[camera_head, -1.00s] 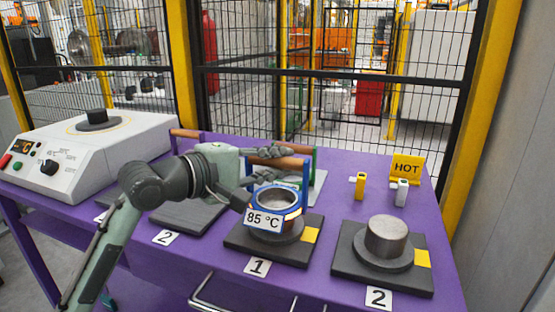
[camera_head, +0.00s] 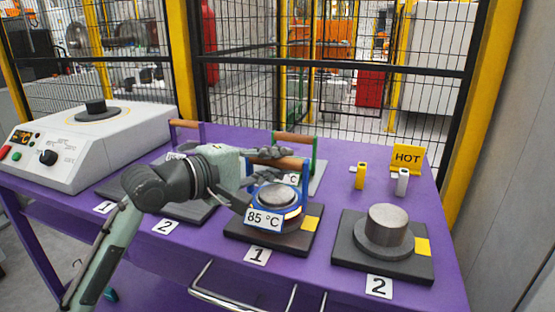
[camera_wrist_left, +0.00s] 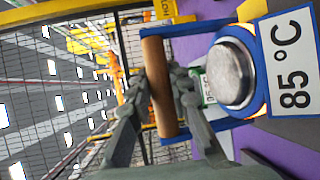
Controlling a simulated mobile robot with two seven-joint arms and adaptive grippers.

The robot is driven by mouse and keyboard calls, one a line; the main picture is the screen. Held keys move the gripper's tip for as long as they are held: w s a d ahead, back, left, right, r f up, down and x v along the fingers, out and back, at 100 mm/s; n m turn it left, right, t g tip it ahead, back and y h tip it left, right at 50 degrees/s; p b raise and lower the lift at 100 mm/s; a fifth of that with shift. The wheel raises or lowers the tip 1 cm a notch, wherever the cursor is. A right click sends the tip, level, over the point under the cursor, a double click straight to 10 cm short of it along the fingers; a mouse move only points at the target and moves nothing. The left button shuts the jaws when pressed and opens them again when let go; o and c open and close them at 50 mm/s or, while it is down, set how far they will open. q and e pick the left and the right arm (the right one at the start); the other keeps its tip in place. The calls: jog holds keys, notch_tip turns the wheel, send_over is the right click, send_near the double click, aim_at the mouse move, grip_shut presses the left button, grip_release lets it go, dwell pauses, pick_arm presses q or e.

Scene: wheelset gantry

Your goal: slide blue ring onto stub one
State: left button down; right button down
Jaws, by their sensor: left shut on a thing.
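The blue ring (camera_head: 304,195) has a wooden handle and an "85 °C" label (camera_head: 263,220). It is around stub one (camera_head: 278,195), whose grey top shows inside the ring. Stub one stands on the dark base (camera_head: 240,238) marked 1. I cannot tell whether the ring touches the flange below. My left gripper (camera_head: 275,160) is shut on the ring's wooden handle. In the left wrist view the fingers close on the wooden handle (camera_wrist_left: 160,85), and the stub top (camera_wrist_left: 232,72) shows inside the ring (camera_wrist_left: 258,60). My right gripper is not in view.
Stub two (camera_head: 387,225) stands bare on its base at right. A green-framed handle (camera_head: 312,160) is close behind the ring; a purple-framed handle (camera_head: 186,124) is further left. The heater (camera_head: 85,145) is at left. A "HOT" sign (camera_head: 407,158) and small yellow and grey pieces stand at back right.

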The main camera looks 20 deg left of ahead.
pick_arm(q)
jog(key=shift+f, duration=0.55)
jog(key=c, duration=1.4)
grip_release()
jog(key=shift+o, duration=0.4)
jog(key=v, duration=0.7)
jog(key=shift+s+a, duration=0.15)
jog(key=shift+s, duration=0.1)
